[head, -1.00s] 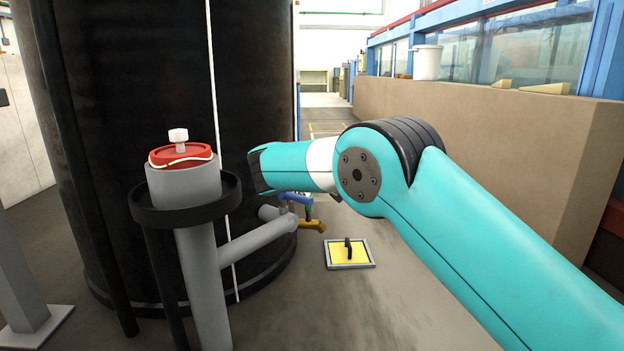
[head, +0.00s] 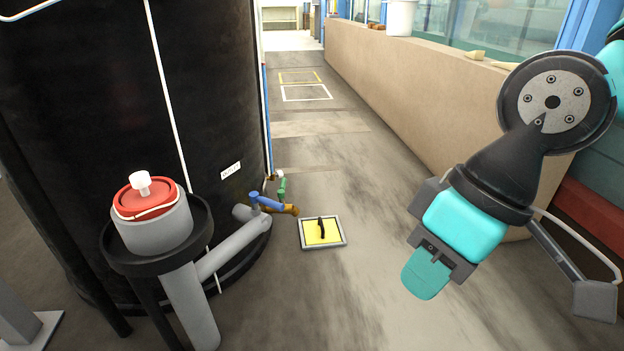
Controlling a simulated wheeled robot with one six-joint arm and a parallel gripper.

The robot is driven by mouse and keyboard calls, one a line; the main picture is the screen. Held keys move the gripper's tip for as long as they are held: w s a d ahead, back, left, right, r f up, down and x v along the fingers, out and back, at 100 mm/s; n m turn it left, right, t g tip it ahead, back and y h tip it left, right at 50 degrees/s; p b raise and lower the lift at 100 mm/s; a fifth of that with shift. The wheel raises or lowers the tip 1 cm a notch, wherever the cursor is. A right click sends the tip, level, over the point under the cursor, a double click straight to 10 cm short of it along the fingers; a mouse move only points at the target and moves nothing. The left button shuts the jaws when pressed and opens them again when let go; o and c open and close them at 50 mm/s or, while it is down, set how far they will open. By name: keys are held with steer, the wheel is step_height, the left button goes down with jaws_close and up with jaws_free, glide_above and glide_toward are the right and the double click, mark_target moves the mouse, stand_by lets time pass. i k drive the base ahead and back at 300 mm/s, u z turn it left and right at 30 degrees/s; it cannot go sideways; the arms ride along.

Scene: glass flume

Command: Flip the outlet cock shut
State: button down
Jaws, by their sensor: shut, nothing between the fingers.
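The outlet cock shows in the head view at the foot of the black tank, at the end of a grey pipe. It has a blue lever (head: 267,202) and a brass-coloured spout (head: 287,210) pointing right. The lever slopes down to the right, roughly along the spout. My gripper (head: 426,273) hangs at the right, pointing down and left, well apart from the cock. Its teal fingers are shut and empty. The far side of the cock is hidden.
The black tank (head: 80,130) fills the left. A grey standpipe with a red cap (head: 148,198) stands before it, joined to the grey side pipe (head: 232,250). A yellow framed plate (head: 321,232) lies on the floor right of the cock.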

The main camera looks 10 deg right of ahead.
mark_target(255, 198)
steer(key=z, duration=0.15)
steer(key=i, duration=1.2)
steer(key=u, duration=0.7)
